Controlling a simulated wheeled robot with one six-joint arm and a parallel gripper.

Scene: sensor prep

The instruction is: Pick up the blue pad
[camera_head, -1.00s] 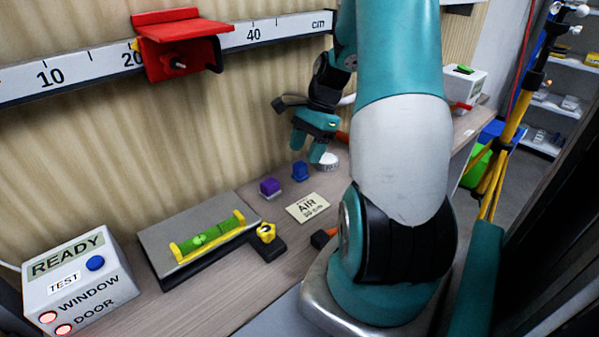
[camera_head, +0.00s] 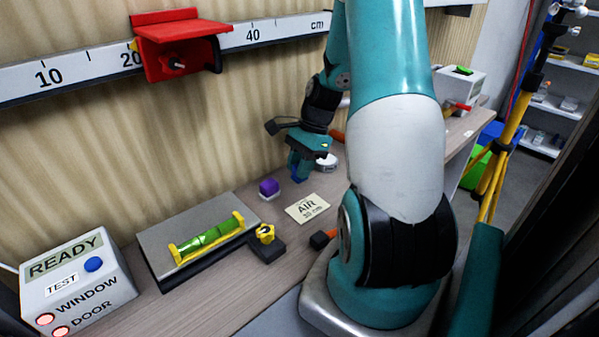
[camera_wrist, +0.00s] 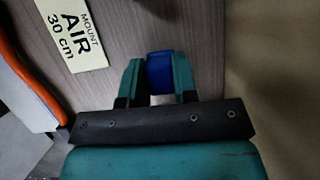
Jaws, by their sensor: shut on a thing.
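The blue pad (camera_wrist: 159,70) sits between the two teal fingers of my gripper (camera_wrist: 157,78) in the wrist view. The fingers are shut on it from both sides. In the head view my gripper (camera_head: 300,172) is low at the bench, near the wall, and the pad is mostly hidden by the fingers there. I cannot tell whether the pad touches the bench.
A purple cube (camera_head: 269,187) stands left of my gripper. A card marked AIR (camera_head: 307,208) lies in front of it. A white round piece (camera_head: 327,162) is close on the right. A grey plate with a green level (camera_head: 207,238) and a READY box (camera_head: 78,283) stand further left.

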